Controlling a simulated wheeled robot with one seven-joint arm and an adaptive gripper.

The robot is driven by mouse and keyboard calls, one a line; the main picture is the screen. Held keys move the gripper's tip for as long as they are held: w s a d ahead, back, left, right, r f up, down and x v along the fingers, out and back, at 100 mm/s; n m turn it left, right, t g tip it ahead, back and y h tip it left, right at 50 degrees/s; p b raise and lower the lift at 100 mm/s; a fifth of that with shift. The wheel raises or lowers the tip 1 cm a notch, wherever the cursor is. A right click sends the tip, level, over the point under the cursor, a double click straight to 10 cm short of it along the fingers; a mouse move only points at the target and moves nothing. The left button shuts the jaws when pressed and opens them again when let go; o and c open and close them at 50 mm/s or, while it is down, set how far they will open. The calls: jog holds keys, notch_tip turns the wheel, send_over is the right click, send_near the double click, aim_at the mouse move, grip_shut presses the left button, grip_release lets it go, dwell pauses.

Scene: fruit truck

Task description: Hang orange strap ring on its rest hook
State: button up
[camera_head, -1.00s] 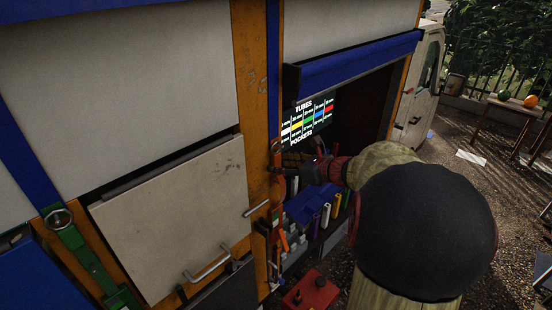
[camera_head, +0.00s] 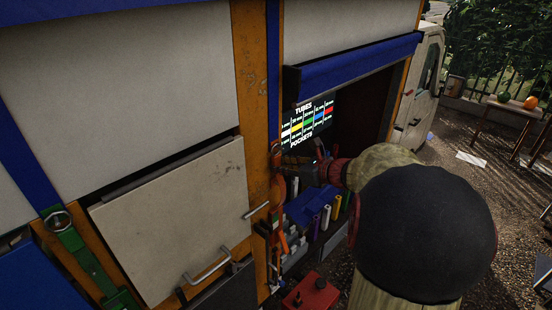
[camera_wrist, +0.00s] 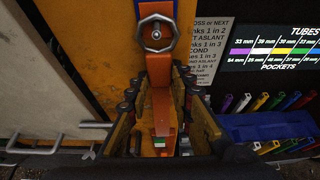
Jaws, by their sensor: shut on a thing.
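The orange strap (camera_wrist: 161,105) runs down the orange post between the fingers of my gripper (camera_wrist: 158,82), which is shut on it. A silver, many-sided ring (camera_wrist: 157,17) is at the strap's upper end, just beyond the fingertips in the wrist view. A small metal piece, perhaps the hook (camera_wrist: 155,34), shows inside the ring's opening. I cannot tell whether the ring rests on it. In the head view the ring (camera_head: 276,147) is small at the post, with my gripper (camera_head: 290,164) just below and right of it. The strap (camera_head: 275,190) hangs below.
A lit tubes-and-pockets board (camera_head: 308,122) is in the truck opening to the right. Below it are a blue tray (camera_head: 307,205) and several coloured tubes (camera_head: 337,206). A red box (camera_head: 311,293) stands lower. A door handle (camera_wrist: 97,125) sticks out left of my gripper.

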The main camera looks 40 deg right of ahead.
jog(key=shift+r+p, duration=0.35)
jog(key=shift+r, duration=0.2)
grip_shut()
jog(key=shift+s, duration=0.1)
jog(key=shift+f+p+v, duration=0.15)
jog(key=shift+f+v, duration=0.1)
jog(key=shift+v, duration=0.8)
jog(key=shift+f+p+v, duration=0.15)
jog(key=shift+f+v, duration=0.05)
jog(key=shift+v, duration=0.85)
jog(key=shift+s+f, duration=0.1)
notch_tip(320, 180, down, 14)
jog(key=b, duration=1.1)
jog(key=shift+f, duration=0.15)
jog(key=shift+w+a+f+b, duration=0.15)
jog(key=shift+w+b, duration=0.45)
jog(key=shift+w, duration=0.9)
dwell(0.4)
jog(key=shift+w+f+b, duration=0.35)
jog(key=shift+w+f, duration=0.05)
jog(key=shift+w, duration=0.1)
dwell(0.5)
